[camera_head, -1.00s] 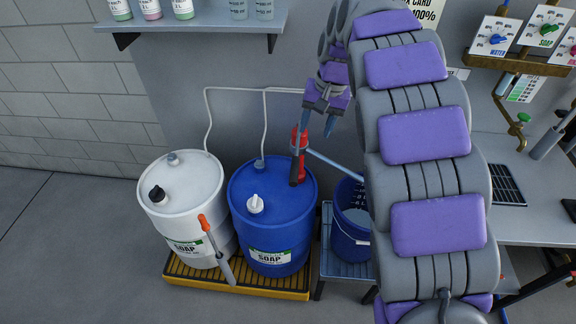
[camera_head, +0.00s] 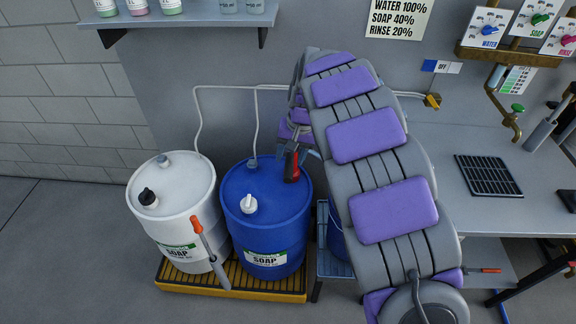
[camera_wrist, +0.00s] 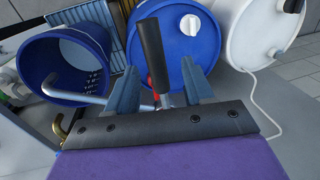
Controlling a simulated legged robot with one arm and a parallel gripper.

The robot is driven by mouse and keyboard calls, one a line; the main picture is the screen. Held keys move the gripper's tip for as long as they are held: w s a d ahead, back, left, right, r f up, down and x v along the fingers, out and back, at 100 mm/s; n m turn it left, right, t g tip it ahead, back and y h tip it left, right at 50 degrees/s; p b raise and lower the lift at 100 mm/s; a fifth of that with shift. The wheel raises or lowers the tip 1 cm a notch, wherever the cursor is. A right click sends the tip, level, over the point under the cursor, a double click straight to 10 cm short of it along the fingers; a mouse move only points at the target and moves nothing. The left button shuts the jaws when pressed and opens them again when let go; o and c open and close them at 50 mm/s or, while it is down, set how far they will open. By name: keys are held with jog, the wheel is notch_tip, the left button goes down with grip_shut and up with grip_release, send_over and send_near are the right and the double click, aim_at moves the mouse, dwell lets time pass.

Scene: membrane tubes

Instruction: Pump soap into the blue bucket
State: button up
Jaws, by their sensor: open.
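A blue soap drum (camera_head: 265,215) stands upright with a hand pump (camera_head: 291,164), red with a dark handle, on top. In the wrist view the pump's black handle (camera_wrist: 150,50) appears between my gripper's fingers (camera_wrist: 158,68). The fingers are open, apart on either side of it; I cannot tell whether they touch it. In the head view my gripper (camera_head: 296,128) is mostly hidden behind my arm, close to the pump. The blue bucket (camera_head: 337,235) is largely hidden by my arm there. The wrist view shows the bucket (camera_wrist: 43,52) open, with a pale spout pipe (camera_wrist: 75,99) near its rim.
A white soap drum (camera_head: 173,215) stands left of the blue one on a yellow pallet (camera_head: 235,292). An orange-handled tool (camera_head: 209,248) leans in front. The bucket's low stand (camera_head: 330,265) is beside the pallet. A bench with a black grate (camera_head: 488,175) is at right.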

aim_at(290, 164)
jog(key=shift+d+f, duration=0.15)
jog(key=shift+f, duration=1.55)
jog(key=shift+a, duration=0.25)
jog(key=shift+c, duration=0.4)
jog(key=shift+a, duration=0.1)
jog(key=shift+c, duration=0.7)
grip_shut()
